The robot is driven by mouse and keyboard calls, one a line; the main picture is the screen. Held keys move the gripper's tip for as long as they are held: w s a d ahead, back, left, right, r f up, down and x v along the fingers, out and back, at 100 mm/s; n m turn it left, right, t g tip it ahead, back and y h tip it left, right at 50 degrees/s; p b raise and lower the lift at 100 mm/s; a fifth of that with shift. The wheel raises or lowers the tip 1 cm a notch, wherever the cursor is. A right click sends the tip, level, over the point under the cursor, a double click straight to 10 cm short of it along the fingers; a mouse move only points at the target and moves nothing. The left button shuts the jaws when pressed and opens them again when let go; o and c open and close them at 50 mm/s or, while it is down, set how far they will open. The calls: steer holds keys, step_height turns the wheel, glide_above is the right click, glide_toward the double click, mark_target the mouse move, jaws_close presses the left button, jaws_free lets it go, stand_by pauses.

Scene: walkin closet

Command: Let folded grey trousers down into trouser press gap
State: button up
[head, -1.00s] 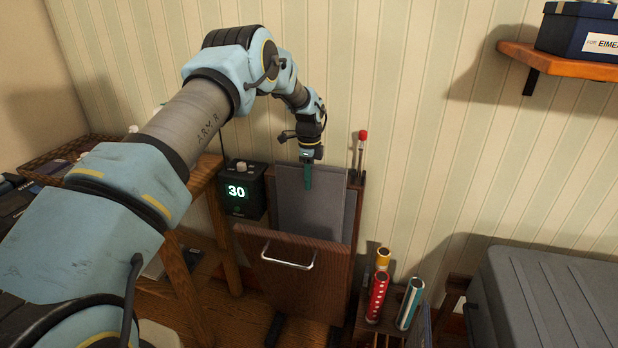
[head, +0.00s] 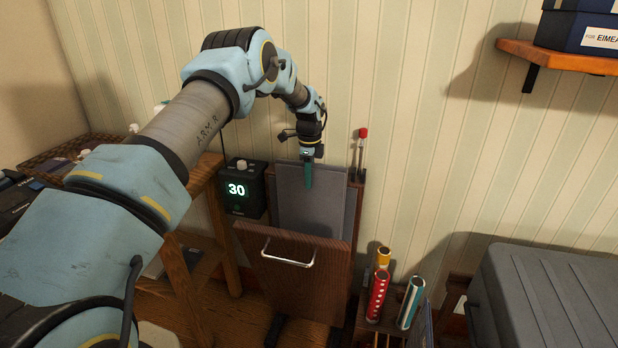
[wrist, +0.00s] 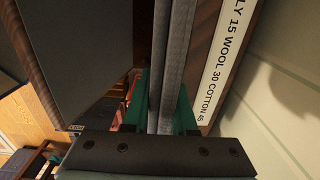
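The folded grey trousers (head: 296,205) hang upright below my gripper (head: 308,174). Their lower part goes out of sight behind the tilted wooden front panel (head: 315,268) of the trouser press, so the lower end is hidden. In the wrist view my gripper (wrist: 163,112) has its green fingers shut on the grey layers of the trousers (wrist: 167,60). The layers run between the dark front pad (wrist: 75,55) on the left and the wooden back board (wrist: 212,28) on the right, nearer the back board. I cannot tell whether they touch it.
A timer reading 30 (head: 237,190) stands left of the press. A red-capped stick (head: 362,150) stands at its back right. A rack with several coloured tubes (head: 378,295) stands right of it, near a grey case (head: 560,300). A shelf (head: 560,58) is at upper right.

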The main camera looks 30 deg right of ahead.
steer(key=shift+o, duration=0.7)
steer(key=shift+s+a+f, duration=0.1)
steer(key=shift+a+f, duration=0.05)
steer(key=shift+f, duration=0.5)
steer(key=shift+s+a+f, duration=0.1)
steer(key=shift+f, duration=0.5)
steer(key=r+b, duration=0.1)
steer(key=r, duration=0.5)
steer(key=r+b, duration=0.1)
steer(key=r, duration=0.5)
steer(key=shift+w+d+r+b, duration=0.15)
steer(key=shift+d+b, duration=0.05)
steer(key=shift+b, duration=0.2)
steer(key=shift+r, duration=0.5)
